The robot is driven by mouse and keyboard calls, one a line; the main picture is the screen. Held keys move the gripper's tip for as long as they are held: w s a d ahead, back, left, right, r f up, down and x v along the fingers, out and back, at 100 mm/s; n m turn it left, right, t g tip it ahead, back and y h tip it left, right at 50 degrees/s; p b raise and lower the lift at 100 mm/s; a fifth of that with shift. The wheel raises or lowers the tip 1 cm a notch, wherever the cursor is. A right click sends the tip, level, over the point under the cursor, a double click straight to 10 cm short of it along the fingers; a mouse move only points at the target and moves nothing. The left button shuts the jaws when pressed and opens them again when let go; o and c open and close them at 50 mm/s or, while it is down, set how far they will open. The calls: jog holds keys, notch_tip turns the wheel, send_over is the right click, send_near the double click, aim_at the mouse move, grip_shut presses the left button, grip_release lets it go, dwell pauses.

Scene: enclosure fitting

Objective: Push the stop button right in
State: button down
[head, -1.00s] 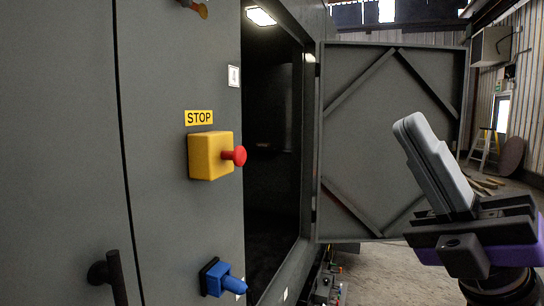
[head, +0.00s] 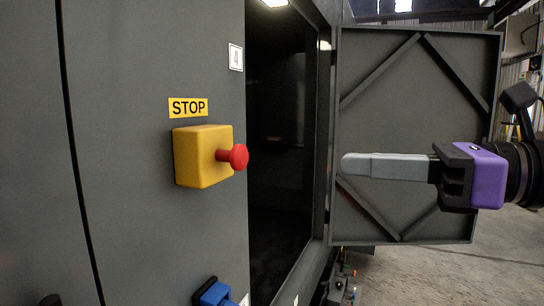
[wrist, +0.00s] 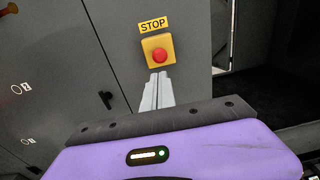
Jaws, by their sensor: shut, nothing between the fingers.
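The stop button (head: 234,157) is a red mushroom head on a yellow box (head: 203,158), fixed to the grey cabinet front under a yellow STOP label (head: 188,108). The red head stands out from the box on a short stem. My gripper (head: 346,165) is shut and empty, with its grey fingers level and pointing left at the button, apart from it. In the wrist view the red button (wrist: 159,56) shows just beyond the fingertips (wrist: 159,76), and nothing hides it.
The cabinet's opening (head: 282,160) is dark, and its grey door (head: 420,130) stands open behind my gripper. A blue connector (head: 216,293) juts out below the box. The space between fingertips and button looks clear.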

aim_at(245, 157)
jog(key=shift+w, duration=0.1)
jog(key=p+x, duration=0.5)
jog(key=x, duration=0.7)
jog(key=shift+a+r, duration=0.1)
jog(key=shift+a, duration=0.35)
jog(key=shift+w+a, duration=0.25)
jog(key=shift+a, duration=0.3)
jog(key=shift+b+x, duration=0.35)
jog(key=shift+x, duration=0.5)
jog(key=shift+d, duration=0.1)
